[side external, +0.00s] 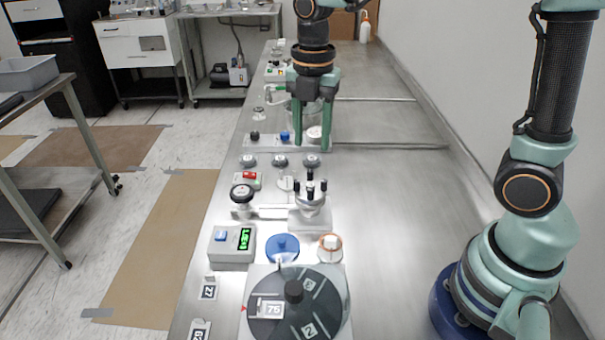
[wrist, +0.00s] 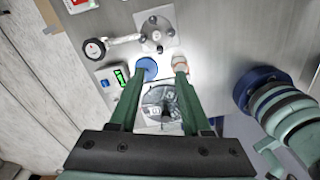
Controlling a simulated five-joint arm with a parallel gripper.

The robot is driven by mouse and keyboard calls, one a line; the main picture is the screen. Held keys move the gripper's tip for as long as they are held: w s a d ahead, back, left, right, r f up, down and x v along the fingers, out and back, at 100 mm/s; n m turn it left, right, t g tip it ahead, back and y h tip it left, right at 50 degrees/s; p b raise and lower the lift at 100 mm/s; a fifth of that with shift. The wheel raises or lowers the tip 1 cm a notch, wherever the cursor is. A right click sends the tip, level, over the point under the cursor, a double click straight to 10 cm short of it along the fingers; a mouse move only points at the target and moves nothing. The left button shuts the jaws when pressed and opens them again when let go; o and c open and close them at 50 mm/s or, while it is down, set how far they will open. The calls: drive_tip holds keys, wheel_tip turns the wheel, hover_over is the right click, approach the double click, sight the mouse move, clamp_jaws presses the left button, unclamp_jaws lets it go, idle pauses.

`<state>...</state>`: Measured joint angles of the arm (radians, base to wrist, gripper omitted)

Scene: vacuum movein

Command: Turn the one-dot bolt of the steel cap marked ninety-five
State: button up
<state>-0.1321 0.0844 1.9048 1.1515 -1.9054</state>
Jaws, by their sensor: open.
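A steel cap (side external: 311,203) with several upright black-headed bolts sits on a plate near the middle of the bench. It also shows near the top of the wrist view (wrist: 157,30). I cannot read a ninety-five on it, nor tell which bolt has one dot. My gripper (side external: 312,138) points down, farther back along the bench than the cap and apart from it. In the wrist view its two green fingers (wrist: 161,73) are spread, with nothing seen held between them.
A black-knobbed valve (side external: 242,195) joins the cap's left side. In front stand a grey box with green display (side external: 232,245), a blue lid (side external: 283,247), an orange-white ring (side external: 330,246) and a round dial marked 75 (side external: 325,290).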

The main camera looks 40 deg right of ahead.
sight(311, 189)
wheel_tip(311, 189, down, 12)
drive_tip(key=shift+r, duration=0.1)
idle(0.4)
clamp_jaws()
